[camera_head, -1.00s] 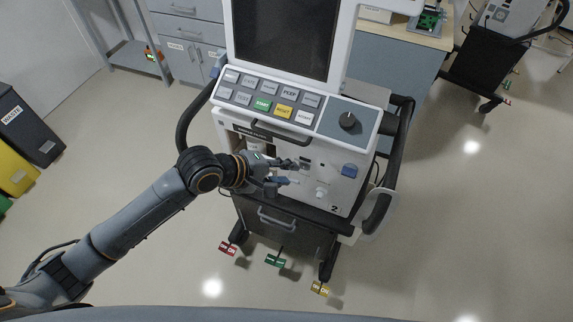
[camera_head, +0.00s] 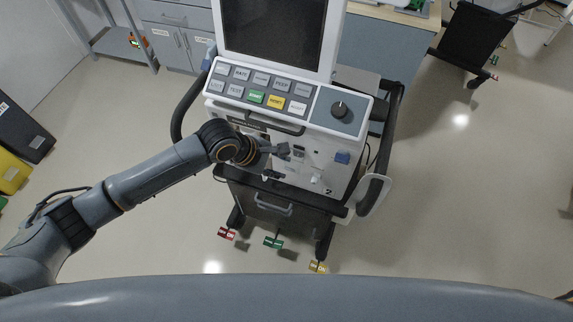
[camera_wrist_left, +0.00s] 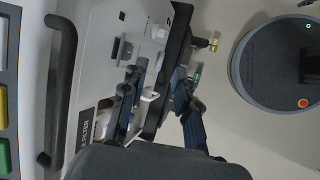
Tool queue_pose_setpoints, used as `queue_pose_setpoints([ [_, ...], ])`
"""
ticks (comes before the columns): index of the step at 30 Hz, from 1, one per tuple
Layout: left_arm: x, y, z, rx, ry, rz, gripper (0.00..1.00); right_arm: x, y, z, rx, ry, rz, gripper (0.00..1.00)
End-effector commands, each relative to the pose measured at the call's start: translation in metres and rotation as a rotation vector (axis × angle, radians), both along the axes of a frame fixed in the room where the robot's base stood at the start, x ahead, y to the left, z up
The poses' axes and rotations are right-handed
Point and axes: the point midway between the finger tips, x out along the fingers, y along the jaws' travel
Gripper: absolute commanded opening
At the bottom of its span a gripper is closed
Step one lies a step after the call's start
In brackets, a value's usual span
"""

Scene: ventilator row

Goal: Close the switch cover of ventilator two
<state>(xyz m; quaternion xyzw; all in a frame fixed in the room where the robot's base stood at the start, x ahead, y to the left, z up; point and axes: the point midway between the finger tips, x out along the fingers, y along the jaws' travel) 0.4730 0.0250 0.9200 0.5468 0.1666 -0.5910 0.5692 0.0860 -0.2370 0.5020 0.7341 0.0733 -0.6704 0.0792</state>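Ventilator two (camera_head: 325,172), a white machine marked "2", stands in the middle of the head view, its control panel facing me. On its lower front face is a small dark square fitting (camera_head: 299,154), also seen in the left wrist view (camera_wrist_left: 122,50). I cannot tell for certain whether this is the switch cover. My left gripper (camera_head: 280,163) is open in front of that face, left of the fitting. In the left wrist view the fingers (camera_wrist_left: 158,92) are spread, with a small white part (camera_wrist_left: 150,96) showing between them. My right gripper is out of view.
A blue knob (camera_head: 342,157) and a white knob (camera_head: 315,178) sit right of my left gripper. A black handle bar (camera_head: 268,125) runs above it, and a dark ledge (camera_head: 285,190) lies below. Side rails flank the machine.

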Motion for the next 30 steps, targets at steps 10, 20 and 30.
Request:
queue_pose_setpoints([
  [10,0.010,-0.019,-0.030,0.000,-0.003,-0.001,0.30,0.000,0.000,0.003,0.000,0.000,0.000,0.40],
  [20,0.010,-0.019,-0.032,0.000,-0.003,-0.001,0.24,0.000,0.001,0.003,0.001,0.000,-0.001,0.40],
  [30,0.010,-0.019,-0.032,0.000,-0.003,-0.001,0.00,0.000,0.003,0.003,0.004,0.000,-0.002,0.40],
])
